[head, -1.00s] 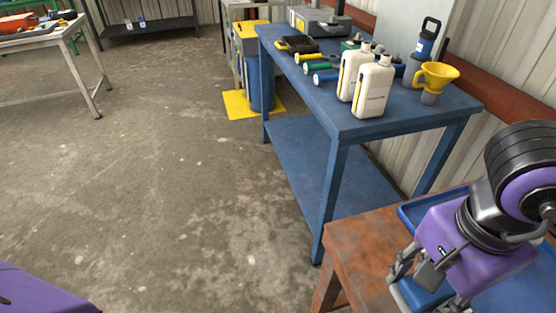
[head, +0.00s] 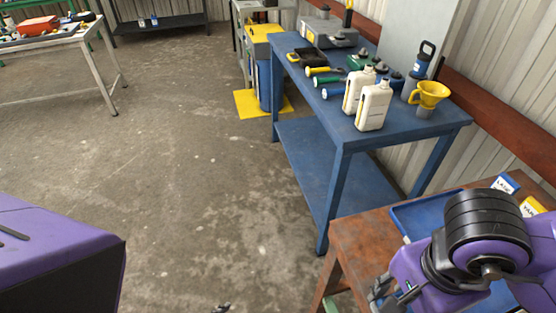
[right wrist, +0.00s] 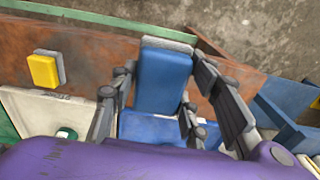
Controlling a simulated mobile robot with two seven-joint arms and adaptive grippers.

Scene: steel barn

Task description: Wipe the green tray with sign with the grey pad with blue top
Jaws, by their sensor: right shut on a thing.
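My right gripper (right wrist: 160,100) is shut on the grey pad with blue top (right wrist: 165,78), seen between its fingers in the right wrist view. The pad is above the rusty table (right wrist: 100,55), close to a blue surface under it. In the head view my right gripper (head: 382,292) is at the lower right, and the pad is hidden or not clear there.
A yellow-topped pad (right wrist: 44,70) lies beside a whitish tray (right wrist: 25,108). A blue bench (head: 345,135) holds bottles and a funnel.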

